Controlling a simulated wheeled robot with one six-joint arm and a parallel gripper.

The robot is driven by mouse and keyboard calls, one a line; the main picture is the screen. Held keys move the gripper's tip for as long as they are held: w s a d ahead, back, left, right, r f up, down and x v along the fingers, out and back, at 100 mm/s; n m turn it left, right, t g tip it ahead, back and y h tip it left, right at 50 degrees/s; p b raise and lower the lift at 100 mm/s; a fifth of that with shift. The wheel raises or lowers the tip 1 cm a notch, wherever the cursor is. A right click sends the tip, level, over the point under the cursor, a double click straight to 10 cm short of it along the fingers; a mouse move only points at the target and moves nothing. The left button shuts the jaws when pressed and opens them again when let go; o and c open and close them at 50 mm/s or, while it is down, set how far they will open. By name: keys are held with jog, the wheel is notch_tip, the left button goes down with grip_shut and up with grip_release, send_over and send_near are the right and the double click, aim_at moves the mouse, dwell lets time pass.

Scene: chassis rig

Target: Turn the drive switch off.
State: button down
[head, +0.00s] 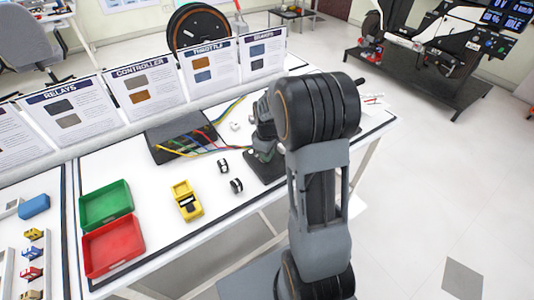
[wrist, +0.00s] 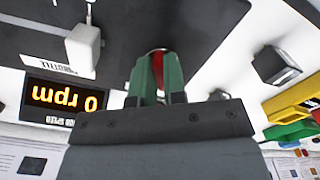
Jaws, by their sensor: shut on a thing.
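In the wrist view, my gripper (wrist: 158,80) points at a dark panel, with its two green fingers closed around a small red piece (wrist: 157,66), apparently the drive switch. Only a narrow strip of it shows between the fingers. Its on or off position and any label for it are hidden. A display (wrist: 63,100) left of the fingers reads "0 rpm", upside down. In the head view, my arm covers most of the gripper and hides the switch; only part of the dark panel (head: 262,172) shows.
A white knob (wrist: 83,45) stands beside an upside-down throttle label. Right of the fingers is a dark grey block (wrist: 277,65). In the head view, a black box (head: 172,143) with coloured wires, a yellow meter (head: 187,200), green (head: 106,205) and red (head: 114,245) trays stand left.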

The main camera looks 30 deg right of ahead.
jog(key=c, duration=1.2)
grip_release()
notch_tip(320, 180, up, 14)
jog(key=shift+f+p, duration=0.1)
jog(key=shift+p, duration=0.55)
jog(key=shift+s+a+r+m+t+p, duration=0.6)
jog(key=shift+s+a+r+m+p, duration=0.8)
jog(key=shift+s, duration=1.2)
jog(key=shift+s+a+r+m+t+p, duration=0.6)
jog(key=shift+s+a+r+m+p, duration=0.35)
jog(key=shift+s+a, duration=1.3)
jog(key=shift+s+a+r+m+t+p, duration=0.6)
jog(key=shift+s+a+r+m+p, duration=0.55)
jog(key=shift+s, duration=1.8)
